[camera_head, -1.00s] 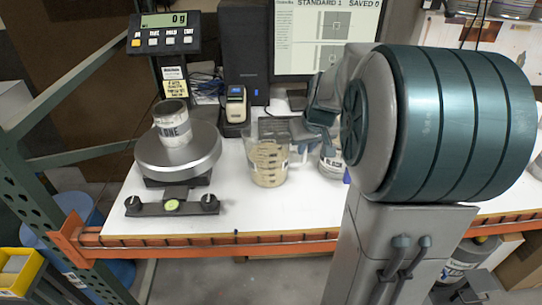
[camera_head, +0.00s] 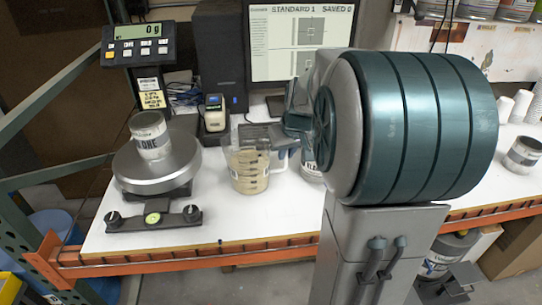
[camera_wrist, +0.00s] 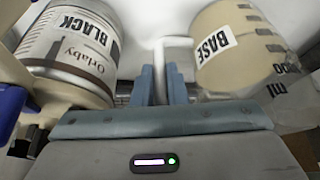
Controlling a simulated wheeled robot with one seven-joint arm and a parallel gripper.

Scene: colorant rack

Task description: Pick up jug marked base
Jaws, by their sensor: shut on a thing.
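The jug marked BASE (camera_head: 247,172) is a clear measuring jug with beige contents and dark graduation marks. It appears upright on the white bench, between the scale and my arm. In the wrist view its BASE label (camera_wrist: 215,46) shows at upper right. My gripper (camera_wrist: 161,82) is shut on the jug's pale handle (camera_wrist: 172,50), which runs between its two blue-grey fingers. In the head view my gripper (camera_head: 290,137) is at the jug's right side, partly hidden by my arm. I cannot tell whether the jug's bottom touches the bench.
A can labelled BLACK (camera_wrist: 78,50) stands close on the gripper's other side. A scale (camera_head: 157,170) carrying a can (camera_head: 151,140) is left of the jug. A monitor (camera_head: 300,40) and a dark computer tower (camera_head: 220,55) stand behind. White bench lies bare in front.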

